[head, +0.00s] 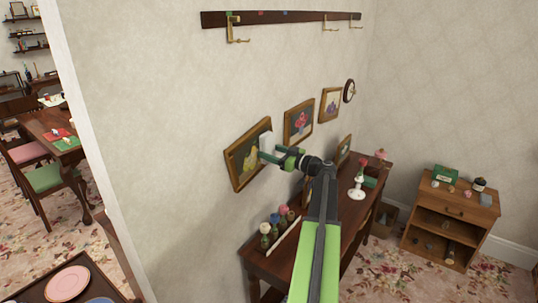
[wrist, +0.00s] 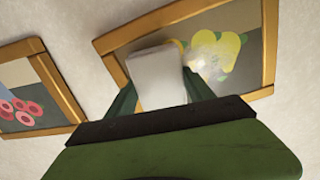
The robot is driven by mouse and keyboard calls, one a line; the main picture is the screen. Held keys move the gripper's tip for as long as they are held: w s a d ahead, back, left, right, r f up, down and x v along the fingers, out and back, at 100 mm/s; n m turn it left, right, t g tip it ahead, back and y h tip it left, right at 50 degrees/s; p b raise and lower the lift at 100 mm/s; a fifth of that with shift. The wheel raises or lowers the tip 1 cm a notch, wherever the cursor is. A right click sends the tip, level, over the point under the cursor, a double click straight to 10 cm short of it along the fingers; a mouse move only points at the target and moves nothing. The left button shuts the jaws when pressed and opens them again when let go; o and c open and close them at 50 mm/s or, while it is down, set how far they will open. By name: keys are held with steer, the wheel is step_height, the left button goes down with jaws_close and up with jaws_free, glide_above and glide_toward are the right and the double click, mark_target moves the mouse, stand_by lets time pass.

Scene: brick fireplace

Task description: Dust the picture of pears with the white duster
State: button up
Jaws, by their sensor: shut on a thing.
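The picture of pears (head: 238,167) hangs on the wall in a gold-brown frame, the leftmost of the row in the head view. In the wrist view its yellow pears (wrist: 222,55) show on a grey ground with a pale hazy patch over them. My gripper (head: 275,154) is raised in front of this picture. It is shut on the white duster (wrist: 157,78), a pale block between the two green fingers. The duster (head: 266,142) overlaps the picture's right part in the head view. I cannot tell whether it touches the surface.
Other framed pictures (head: 299,122) hang to the right, above a dark wooden table (head: 260,266) with several small bottles and a white stand (head: 357,186). A small cabinet (head: 455,210) stands at the right. A hook rail (head: 285,18) is above.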

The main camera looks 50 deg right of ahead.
mark_target(245, 166)
steer(key=shift+s+a+f+b, duration=0.15)
steer(key=shift+a+f+b, duration=0.15)
steer(key=shift+a, duration=1.7)
steer(key=shift+s+a+f+b, duration=0.2)
steer(key=shift+a+f+b, duration=0.1)
steer(key=shift+a, duration=1.7)
steer(key=shift+s+a+f+b, duration=0.15)
steer(key=shift+a+f+b, duration=0.15)
steer(key=shift+a, duration=1.7)
steer(key=s, duration=0.6)
steer(key=shift+d, duration=0.3)
steer(key=s, duration=0.3)
steer(key=shift+d, duration=0.15)
